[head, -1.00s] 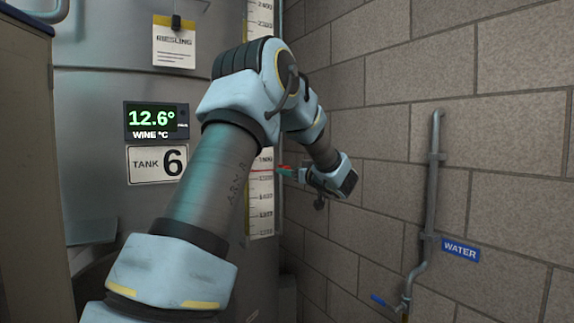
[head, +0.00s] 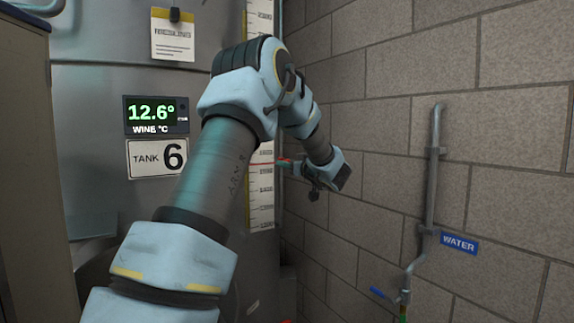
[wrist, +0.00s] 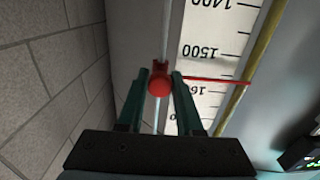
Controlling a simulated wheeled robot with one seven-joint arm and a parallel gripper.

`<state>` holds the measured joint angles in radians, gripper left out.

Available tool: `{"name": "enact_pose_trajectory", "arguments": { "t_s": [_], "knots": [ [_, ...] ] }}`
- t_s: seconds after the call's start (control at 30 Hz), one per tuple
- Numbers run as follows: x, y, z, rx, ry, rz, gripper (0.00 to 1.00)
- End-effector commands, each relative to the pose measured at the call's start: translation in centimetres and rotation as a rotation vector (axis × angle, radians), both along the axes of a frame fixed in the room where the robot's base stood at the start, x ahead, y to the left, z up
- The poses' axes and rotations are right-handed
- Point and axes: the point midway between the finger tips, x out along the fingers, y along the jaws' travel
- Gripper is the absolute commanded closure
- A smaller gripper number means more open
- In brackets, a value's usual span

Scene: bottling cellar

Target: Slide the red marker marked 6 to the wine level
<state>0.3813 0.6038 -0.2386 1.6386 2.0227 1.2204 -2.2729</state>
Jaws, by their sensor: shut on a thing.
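The red marker (wrist: 160,79) sits on a thin vertical rod beside the white tank scale (wrist: 208,22). Its red pointer reaches across the scale between 1500 and 1600, close to 1600 in the wrist view. My gripper (wrist: 161,83) is shut on the marker, one finger on each side. In the head view my gripper (head: 297,167) is at the right edge of the scale (head: 262,208), with the red pointer (head: 262,163) showing beside it. A gold strip (wrist: 256,62) runs along the scale's far side. I cannot make out a wine surface.
The tank bears a TANK 6 sign (head: 157,158), a 12.6° display (head: 156,115) and a paper tag (head: 173,38). A block wall (head: 380,130) stands close on the right, with a water pipe (head: 434,180). My arm hides part of the scale.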

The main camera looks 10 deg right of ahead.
Motion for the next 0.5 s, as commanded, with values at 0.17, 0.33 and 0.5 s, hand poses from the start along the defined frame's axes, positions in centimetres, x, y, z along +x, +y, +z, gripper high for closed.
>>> {"name": "enact_pose_trajectory", "arguments": {
  "t_s": [0.17,0.33,0.5],
  "knots": [
    [-0.01,0.00,0.01,0.000,0.000,0.000,1.00],
    [-0.01,0.00,0.01,0.000,0.000,0.000,1.00],
    [-0.01,0.00,0.01,0.000,0.000,0.000,1.00]
  ]
}}
